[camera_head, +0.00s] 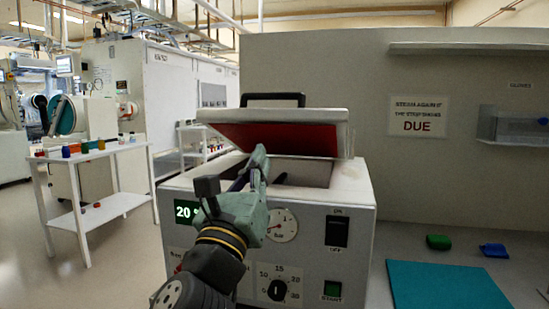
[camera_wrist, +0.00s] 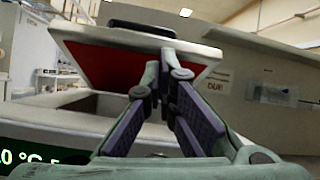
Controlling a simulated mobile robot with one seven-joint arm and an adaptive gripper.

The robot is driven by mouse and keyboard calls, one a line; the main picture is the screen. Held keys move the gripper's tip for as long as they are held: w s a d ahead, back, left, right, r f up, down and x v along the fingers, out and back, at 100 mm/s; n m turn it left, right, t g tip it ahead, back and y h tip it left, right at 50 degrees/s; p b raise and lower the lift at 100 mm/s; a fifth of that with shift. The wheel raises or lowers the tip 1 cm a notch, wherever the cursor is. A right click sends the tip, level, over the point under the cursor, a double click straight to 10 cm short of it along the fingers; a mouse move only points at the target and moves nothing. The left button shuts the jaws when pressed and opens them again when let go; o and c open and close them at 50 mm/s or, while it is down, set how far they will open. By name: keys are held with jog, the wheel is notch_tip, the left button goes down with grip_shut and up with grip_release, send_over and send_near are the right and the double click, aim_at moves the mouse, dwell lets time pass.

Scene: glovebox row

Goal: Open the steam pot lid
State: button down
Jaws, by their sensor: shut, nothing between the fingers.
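The steam pot (camera_head: 318,235) is a light grey box with a display, a gauge, a dial and switches on its front. Its lid (camera_head: 340,118) is raised and tilted up at the back, with a red underside (camera_head: 280,138) and a black handle (camera_head: 273,100) on top. The lid also shows in the wrist view (camera_wrist: 190,45). My gripper (camera_head: 260,152) is shut and empty at the front of the opening, its tips close under the lid's red underside. In the wrist view the fingers (camera_wrist: 165,75) overlap the lid; I cannot tell whether they touch it. The arm hides part of the pot's front.
A teal mat (camera_head: 445,286), a green object (camera_head: 438,242) and a blue object (camera_head: 493,250) lie right of the pot. A wall shelf (camera_head: 515,128) hangs at the right. A white side table (camera_head: 110,208) with small coloured items stands left.

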notch_tip(320, 180, down, 5)
jog(key=w+m+g+y, duration=0.1)
jog(key=w+m, duration=0.1)
jog(key=w, duration=0.1)
jog(key=p, duration=0.3)
send_near(284, 127)
jog(key=shift+w+d+f, duration=0.15)
jog(key=shift+w+f, duration=0.3)
jog(key=shift+w, duration=0.05)
jog(key=shift+w+d+f, duration=0.2)
jog(key=shift+w+f, duration=0.25)
jog(key=shift+w, duration=0.05)
jog(key=shift+w+d+r+p, duration=0.1)
jog(key=shift+w+r+p, duration=0.25)
jog(key=shift+r, duration=0.55)
jog(key=shift+w+d+r+p, duration=0.1)
jog(key=shift+w+r+p, duration=0.15)
jog(key=shift+w+r, duration=0.45)
jog(key=shift+s+r, duration=0.15)
jog(key=shift+s, duration=0.1)
